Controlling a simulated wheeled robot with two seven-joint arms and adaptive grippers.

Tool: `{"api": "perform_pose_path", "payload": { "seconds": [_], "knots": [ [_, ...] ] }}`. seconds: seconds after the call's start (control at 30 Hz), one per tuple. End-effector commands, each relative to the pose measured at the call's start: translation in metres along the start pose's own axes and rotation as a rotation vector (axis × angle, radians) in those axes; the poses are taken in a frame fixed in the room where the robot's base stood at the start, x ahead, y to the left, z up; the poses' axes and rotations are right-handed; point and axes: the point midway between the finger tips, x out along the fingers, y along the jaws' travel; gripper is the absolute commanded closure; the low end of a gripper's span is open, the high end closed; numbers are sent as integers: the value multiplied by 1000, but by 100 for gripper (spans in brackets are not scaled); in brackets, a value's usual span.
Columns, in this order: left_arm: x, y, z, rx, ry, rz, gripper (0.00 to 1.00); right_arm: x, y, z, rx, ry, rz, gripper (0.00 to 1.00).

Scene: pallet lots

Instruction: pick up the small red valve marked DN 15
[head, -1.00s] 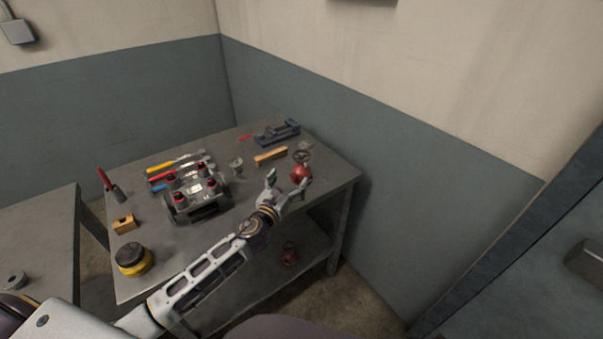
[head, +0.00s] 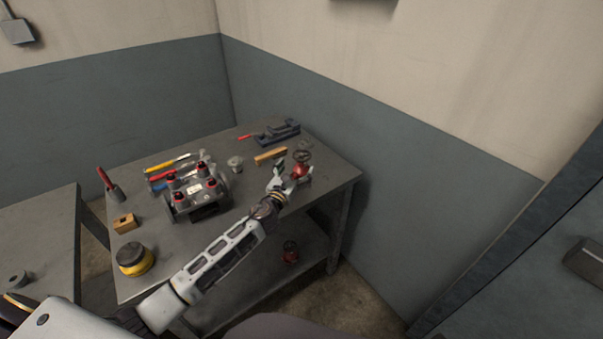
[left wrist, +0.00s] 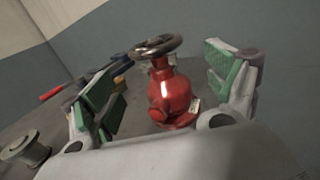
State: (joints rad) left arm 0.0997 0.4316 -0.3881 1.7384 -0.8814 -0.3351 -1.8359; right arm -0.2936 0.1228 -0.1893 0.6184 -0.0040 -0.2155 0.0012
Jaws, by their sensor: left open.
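A red valve with a dark handwheel (head: 300,170) stands upright near the right end of the workbench (head: 255,205). It also shows in the left wrist view (left wrist: 173,95), between the two green-padded fingers. My left gripper (head: 283,178) is open, just in front of the valve, and a gap shows on either side of the valve in the left wrist view. No DN marking can be read. My right gripper is not in view.
A grey device with red knobs (head: 196,190) stands mid-bench near several hand tools. A wood-coloured block (head: 270,156), a dark vise (head: 277,133) and a small grey spool (head: 235,164) lie behind and left of the valve. A yellow-black round item (head: 134,258) is at the front left.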

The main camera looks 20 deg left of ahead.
Motion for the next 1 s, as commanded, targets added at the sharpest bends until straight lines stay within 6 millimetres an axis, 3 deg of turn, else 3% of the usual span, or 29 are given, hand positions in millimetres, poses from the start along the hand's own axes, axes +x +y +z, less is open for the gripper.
{"api": "perform_pose_path", "payload": {
  "seconds": [0.27, 0.57, 1.0],
  "knots": [
    [1, 0, 0, 0, 0, 0, 12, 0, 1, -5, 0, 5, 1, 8],
    [21, 0, 1, -2, 0, 2, 12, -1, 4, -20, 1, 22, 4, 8],
    [51, -1, 1, -1, 0, 0, 12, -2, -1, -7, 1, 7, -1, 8]
  ]
}}
